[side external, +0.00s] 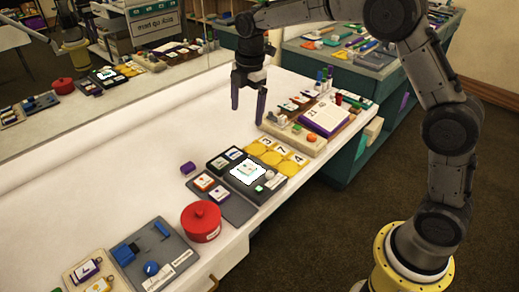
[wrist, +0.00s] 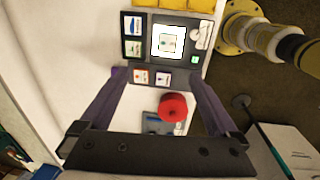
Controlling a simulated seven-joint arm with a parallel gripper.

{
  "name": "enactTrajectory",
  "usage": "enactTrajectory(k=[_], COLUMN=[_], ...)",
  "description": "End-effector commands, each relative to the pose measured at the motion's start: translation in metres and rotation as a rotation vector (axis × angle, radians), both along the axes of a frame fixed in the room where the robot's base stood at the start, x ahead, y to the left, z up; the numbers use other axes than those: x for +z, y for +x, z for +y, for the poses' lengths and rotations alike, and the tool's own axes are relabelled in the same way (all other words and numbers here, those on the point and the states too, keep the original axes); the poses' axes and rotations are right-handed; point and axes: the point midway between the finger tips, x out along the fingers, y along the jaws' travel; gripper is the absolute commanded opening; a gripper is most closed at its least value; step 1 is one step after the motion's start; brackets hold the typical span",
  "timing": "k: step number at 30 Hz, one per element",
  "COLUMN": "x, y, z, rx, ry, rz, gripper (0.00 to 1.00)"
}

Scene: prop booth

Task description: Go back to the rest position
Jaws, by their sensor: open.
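My gripper (side external: 248,112) hangs above the white table (side external: 100,180), fingers pointing down. Its two purple fingers are spread apart with nothing between them. In the side view it is beyond the dark panel with a lit screen (side external: 248,171) and left of the tray with an open book (side external: 325,117). In the wrist view my gripper (wrist: 157,77) frames the table from above. The panel's screen (wrist: 167,42) is at the top there, and the red lidded pot (wrist: 172,107) shows between the fingers. No marker of a rest position is visible.
The red pot (side external: 201,223) and a grey board with blue parts (side external: 180,262) stand along the near table edge. Yellow number tiles (side external: 277,153) and a small purple block (side external: 187,168) are near the panel. A mirror runs behind the table. The table's left middle is clear.

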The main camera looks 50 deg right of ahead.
Motion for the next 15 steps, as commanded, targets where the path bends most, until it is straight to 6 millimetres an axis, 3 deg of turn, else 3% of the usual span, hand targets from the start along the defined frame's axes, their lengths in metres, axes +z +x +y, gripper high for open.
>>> enactTrajectory(k=[1, 6, 10, 15], x=[0.027, 0.09, 0.121, 0.139], y=[-0.011, -0.064, -0.113, -0.183], z=[-0.001, -0.003, -0.005, -0.007], rx=[-0.002, -0.071, -0.196, -0.414], ry=[0.001, 0.014, 0.045, 0.111], rz=[-0.043, -0.151, -0.222, -0.304], gripper=[0.96, 0.96, 0.96, 0.96])
